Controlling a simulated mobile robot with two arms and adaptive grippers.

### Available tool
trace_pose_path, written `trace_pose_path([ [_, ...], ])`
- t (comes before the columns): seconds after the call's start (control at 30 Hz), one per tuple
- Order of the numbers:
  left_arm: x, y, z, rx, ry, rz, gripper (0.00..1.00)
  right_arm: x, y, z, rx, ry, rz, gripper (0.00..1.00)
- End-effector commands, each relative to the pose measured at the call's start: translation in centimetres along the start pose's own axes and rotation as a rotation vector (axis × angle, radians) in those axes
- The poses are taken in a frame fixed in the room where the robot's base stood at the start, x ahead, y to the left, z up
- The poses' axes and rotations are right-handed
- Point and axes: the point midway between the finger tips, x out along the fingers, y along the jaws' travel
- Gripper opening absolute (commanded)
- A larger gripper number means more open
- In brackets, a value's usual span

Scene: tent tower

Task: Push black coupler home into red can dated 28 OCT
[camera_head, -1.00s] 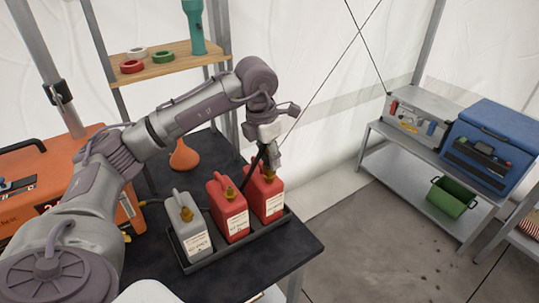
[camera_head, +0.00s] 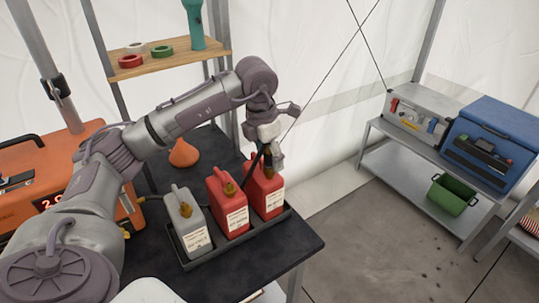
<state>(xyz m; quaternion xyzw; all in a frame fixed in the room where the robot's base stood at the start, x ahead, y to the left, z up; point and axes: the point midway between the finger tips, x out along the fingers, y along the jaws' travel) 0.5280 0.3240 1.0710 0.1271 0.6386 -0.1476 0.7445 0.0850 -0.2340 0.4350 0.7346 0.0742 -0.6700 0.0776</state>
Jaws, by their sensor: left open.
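Two red cans, a middle one (camera_head: 229,207) and a right one (camera_head: 265,193), stand upright in a black tray (camera_head: 238,246) beside a grey can (camera_head: 187,224). Each has a white label too small to read, so I cannot tell which is dated 28 OCT. My left gripper (camera_head: 277,160) is open, pointing down over the top of the right red can. A black coupler (camera_head: 268,158) shows dark beside the fingers at that can's mouth; how deep it sits is unclear. My right gripper is not in view.
An orange funnel (camera_head: 184,153) stands on the dark table (camera_head: 285,250) behind the cans. An orange power unit (camera_head: 45,165) is at left. A wooden shelf (camera_head: 170,56) holds tape rolls and a teal flashlight. A metal rack (camera_head: 400,165) with boxes stands at right.

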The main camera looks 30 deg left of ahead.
Motion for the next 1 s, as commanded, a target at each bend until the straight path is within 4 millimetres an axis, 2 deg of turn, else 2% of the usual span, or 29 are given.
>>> trace_pose_path([
  [0.17,-1.1,0.0,0.1,0.000,-0.002,0.000,0.63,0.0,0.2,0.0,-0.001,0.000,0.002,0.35],
  [0.5,-8.0,0.0,0.1,0.000,-0.006,0.002,0.63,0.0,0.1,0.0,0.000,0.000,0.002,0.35],
  [0.7,-11.0,0.0,0.1,0.000,-0.003,0.000,0.63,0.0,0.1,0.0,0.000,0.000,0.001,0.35],
  [0.83,-11.9,0.0,0.0,0.000,-0.001,0.000,0.63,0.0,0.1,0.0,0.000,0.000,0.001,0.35],
  [1.0,-12.0,0.0,0.0,0.000,0.000,0.000,0.63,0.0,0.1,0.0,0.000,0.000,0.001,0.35],
])
